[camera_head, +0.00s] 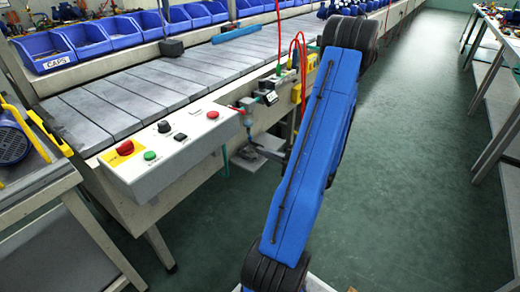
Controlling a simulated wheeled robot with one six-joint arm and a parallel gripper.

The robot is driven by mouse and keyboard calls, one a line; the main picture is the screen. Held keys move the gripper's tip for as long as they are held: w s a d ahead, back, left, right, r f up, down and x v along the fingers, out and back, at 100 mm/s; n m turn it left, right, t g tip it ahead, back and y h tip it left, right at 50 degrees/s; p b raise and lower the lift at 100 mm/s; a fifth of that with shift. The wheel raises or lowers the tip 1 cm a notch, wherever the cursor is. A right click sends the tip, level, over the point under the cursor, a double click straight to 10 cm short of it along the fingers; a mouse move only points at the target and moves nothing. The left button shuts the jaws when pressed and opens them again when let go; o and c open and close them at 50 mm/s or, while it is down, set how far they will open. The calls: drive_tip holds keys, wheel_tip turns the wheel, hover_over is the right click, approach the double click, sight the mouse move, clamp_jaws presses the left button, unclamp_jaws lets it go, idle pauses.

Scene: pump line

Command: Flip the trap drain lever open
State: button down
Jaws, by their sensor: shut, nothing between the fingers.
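The air-line unit with the trap (248,118) hangs on the side of the conveyor frame, just right of the control box. It looks like a small grey-green body with a red part on its left. The drain lever is too small to tell apart. My gripper (256,147) shows as a dark, narrow shape just below the trap, coming from behind my blue arm link. It looks shut and empty. I cannot tell whether it touches the trap or the lever. My blue arm link hides the wrist and much of the forearm.
The control box (165,148) with red, green and black buttons juts out left of the trap. A black gauge unit (268,97) and red hoses are close above right. Blue bins (88,37) line the conveyor (150,85). Green floor (425,130) is free at right.

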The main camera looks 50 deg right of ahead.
drive_tip(key=w+d, duration=0.2)
drive_tip(key=w, duration=0.6)
drive_tip(key=shift+w, duration=0.15)
idle(0.5)
drive_tip(key=shift+d+f+y, duration=0.1)
drive_tip(key=shift+d+y, duration=0.05)
drive_tip(key=shift+y, duration=0.15)
drive_tip(key=shift+d+n+y, duration=0.15)
drive_tip(key=shift+n+y, duration=0.15)
drive_tip(key=shift+n, duration=0.1)
